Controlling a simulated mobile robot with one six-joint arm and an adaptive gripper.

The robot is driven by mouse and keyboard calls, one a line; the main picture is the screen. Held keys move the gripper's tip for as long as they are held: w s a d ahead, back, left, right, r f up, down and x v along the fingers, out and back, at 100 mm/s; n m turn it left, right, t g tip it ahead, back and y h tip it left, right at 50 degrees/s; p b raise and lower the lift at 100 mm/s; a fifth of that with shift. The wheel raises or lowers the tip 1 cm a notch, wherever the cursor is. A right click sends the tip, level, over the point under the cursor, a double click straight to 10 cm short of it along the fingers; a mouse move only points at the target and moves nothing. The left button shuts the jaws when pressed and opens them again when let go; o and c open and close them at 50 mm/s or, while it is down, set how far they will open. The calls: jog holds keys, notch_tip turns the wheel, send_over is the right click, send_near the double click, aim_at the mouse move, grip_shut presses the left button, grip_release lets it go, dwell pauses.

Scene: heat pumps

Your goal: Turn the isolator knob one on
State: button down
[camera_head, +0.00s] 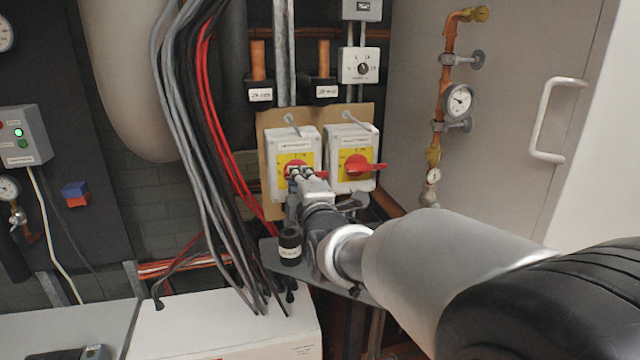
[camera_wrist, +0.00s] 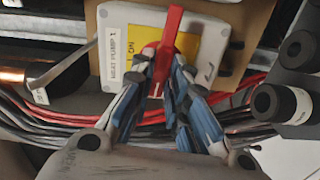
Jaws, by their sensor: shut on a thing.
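Two white isolator boxes with yellow plates and red knobs are mounted side by side on a tan board. The left box (camera_head: 278,152) also fills the top of the wrist view (camera_wrist: 122,45), where its label appears to read heat pump 1. Its red knob (camera_wrist: 171,40) lies roughly parallel to the label's text. My gripper (camera_head: 300,173) is at this knob and mostly hides it in the head view. In the wrist view, my gripper (camera_wrist: 160,78) is shut with its fingers on either side of the knob's near end.
The right isolator's red knob (camera_head: 358,167) sticks out sideways close to my gripper. Hanging cables (camera_head: 205,150) run down left of the boxes. A black cylinder (camera_head: 290,246) stands on a grey shelf just below. A gauge and copper pipe (camera_head: 447,100) are at the right.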

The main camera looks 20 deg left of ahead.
jog(key=shift+m+b, duration=6.55)
jog(key=shift+m, duration=1.95)
jog(key=c, duration=1.6)
grip_release()
jog(key=shift+o, duration=0.2)
jog(key=v, duration=1.2)
